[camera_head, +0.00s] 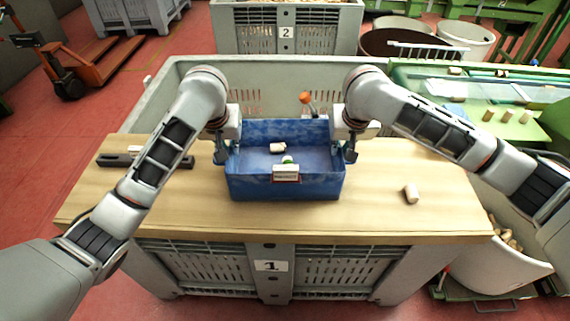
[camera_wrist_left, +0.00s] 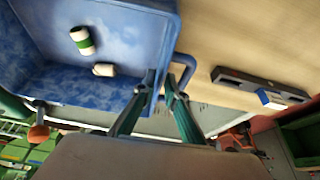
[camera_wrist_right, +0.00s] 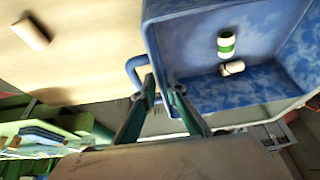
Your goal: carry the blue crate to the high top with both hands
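The blue crate (camera_head: 248,186) stands on the wooden top of the grey bin marked 1, with a white label on its front. Two corks lie in it: a plain one (camera_head: 277,147) and one with a green band (camera_head: 288,160). My left gripper (camera_head: 222,156) is at the crate's left side; in the left wrist view its fingers (camera_wrist_left: 162,84) are close together across the wall by the handle loop (camera_wrist_left: 187,66). My right gripper (camera_head: 350,154) is at the right side, its fingers (camera_wrist_right: 160,86) likewise across the wall by a handle (camera_wrist_right: 134,70). Both look shut on it; exact contact is partly hidden.
A loose cork (camera_head: 411,193) lies on the wooden top (camera_head: 150,215) right of the crate. A dark bar-like object (camera_head: 120,160) lies left. Behind is a large pale bin (camera_head: 190,75). At right are a green bench (camera_head: 515,125) and a tub of corks (camera_head: 490,260).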

